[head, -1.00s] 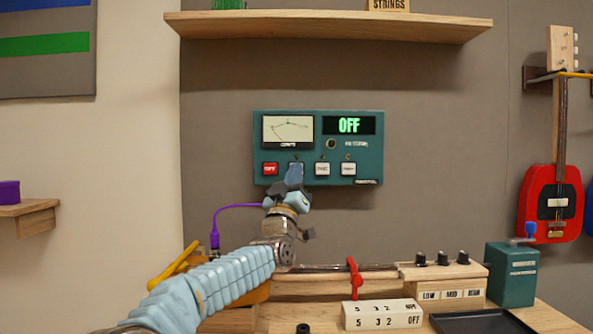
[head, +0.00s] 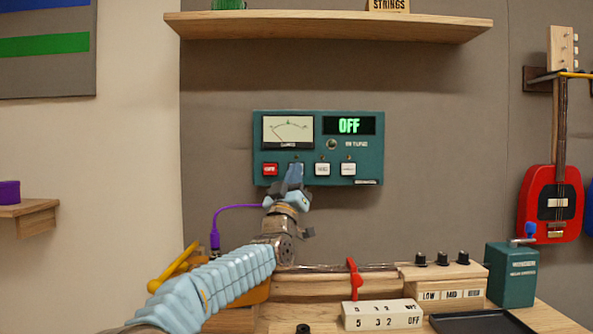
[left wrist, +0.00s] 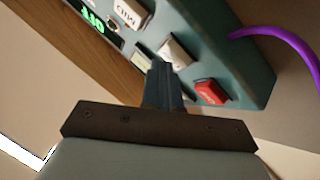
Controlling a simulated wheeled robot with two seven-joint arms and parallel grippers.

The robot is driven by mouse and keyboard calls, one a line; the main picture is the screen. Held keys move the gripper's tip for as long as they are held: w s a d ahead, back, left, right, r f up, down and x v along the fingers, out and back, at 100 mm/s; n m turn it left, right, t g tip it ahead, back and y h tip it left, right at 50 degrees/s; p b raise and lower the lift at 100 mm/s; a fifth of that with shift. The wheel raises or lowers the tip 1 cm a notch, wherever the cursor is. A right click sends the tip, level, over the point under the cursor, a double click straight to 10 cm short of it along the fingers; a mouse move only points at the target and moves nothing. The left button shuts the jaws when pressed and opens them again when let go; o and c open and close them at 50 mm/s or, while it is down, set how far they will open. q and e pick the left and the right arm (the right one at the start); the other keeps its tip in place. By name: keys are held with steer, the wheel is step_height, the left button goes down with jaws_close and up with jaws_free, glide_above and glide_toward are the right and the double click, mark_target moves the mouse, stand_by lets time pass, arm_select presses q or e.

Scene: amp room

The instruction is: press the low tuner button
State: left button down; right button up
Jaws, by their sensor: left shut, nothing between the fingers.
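The teal tuner (head: 318,148) hangs on the back wall, with a needle meter (head: 288,131) and a green display (head: 349,125) reading OFF. Its lower row has a red button (head: 271,169) at the left and white buttons to its right. In the left wrist view, the shut fingers (left wrist: 163,85) lie beside a white button (left wrist: 175,53) and the red button (left wrist: 208,92). Contact cannot be told. My right gripper is out of view.
A purple cable (head: 235,207) runs behind my left wrist. Below are a wooden bench with a red lever (head: 354,279), black knobs (head: 442,258) and a teal box (head: 511,274). A shelf (head: 330,27) is above; a red guitar (head: 551,205) hangs right.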

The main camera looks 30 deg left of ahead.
arm_select(q)
steer(key=shift+w+a, duration=0.15)
steer(key=shift+w, duration=0.1)
stand_by(0.5)
steer(key=shift+s+d+b, duration=0.45)
steer(key=shift+s+b, duration=0.25)
steer(key=shift+b, duration=0.25)
